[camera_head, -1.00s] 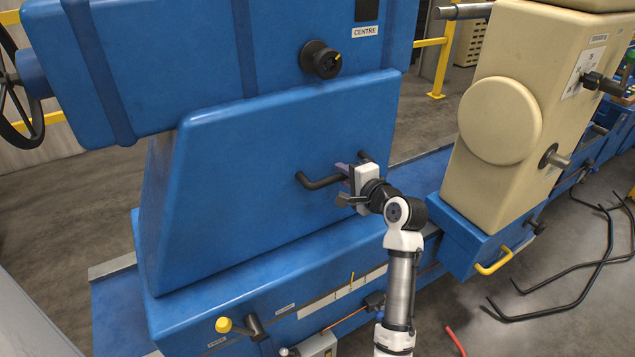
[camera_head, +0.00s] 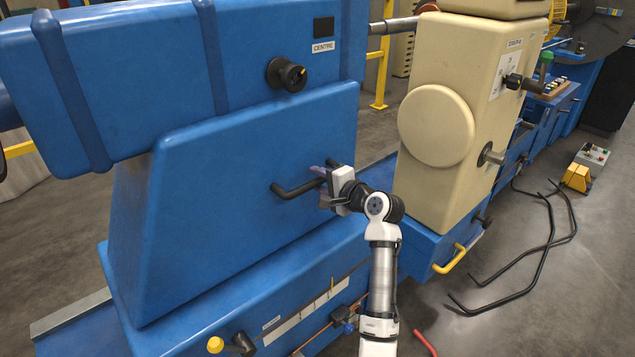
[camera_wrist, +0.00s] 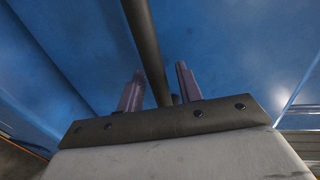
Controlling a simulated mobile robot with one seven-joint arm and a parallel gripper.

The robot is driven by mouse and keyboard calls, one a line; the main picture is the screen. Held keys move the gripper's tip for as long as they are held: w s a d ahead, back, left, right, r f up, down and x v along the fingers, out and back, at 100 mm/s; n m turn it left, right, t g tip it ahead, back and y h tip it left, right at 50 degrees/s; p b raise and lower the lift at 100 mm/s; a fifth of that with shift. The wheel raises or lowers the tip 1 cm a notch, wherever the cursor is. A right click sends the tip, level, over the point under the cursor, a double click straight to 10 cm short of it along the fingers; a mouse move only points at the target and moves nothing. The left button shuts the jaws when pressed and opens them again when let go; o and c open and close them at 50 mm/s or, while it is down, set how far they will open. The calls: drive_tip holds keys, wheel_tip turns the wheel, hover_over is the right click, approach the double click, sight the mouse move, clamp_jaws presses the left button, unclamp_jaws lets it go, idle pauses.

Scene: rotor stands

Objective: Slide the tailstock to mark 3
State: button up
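The tailstock (camera_head: 235,210) is the large blue housing at left in the head view, with a CENTRE label on its upper part. A dark bar handle (camera_head: 291,190) sticks out from its face. My gripper (camera_head: 324,172) is at the right part of this handle. In the wrist view the dark bar (camera_wrist: 145,45) passes between my two purple fingers (camera_wrist: 160,88). Blue shows between the bar and the right finger; whether the fingers grip it is unclear. A pale scale strip (camera_head: 300,320) with a yellow pointer (camera_head: 332,286) lies below; its marks are unreadable.
A yellow-knobbed lever (camera_head: 217,344) is at lower left. A cream stand (camera_head: 455,130) with a yellow handle (camera_head: 450,260) stands close to the right. Black bent bars (camera_head: 540,260) and a pendant box (camera_head: 587,165) lie on the floor at right.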

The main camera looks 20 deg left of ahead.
drive_tip(key=shift+s+a, duration=0.15)
drive_tip(key=shift+s, duration=0.1)
drive_tip(key=b+v, duration=0.3)
drive_tip(key=v, duration=1)
drive_tip(key=shift+d+r, duration=0.15)
drive_tip(key=shift+d, duration=0.25)
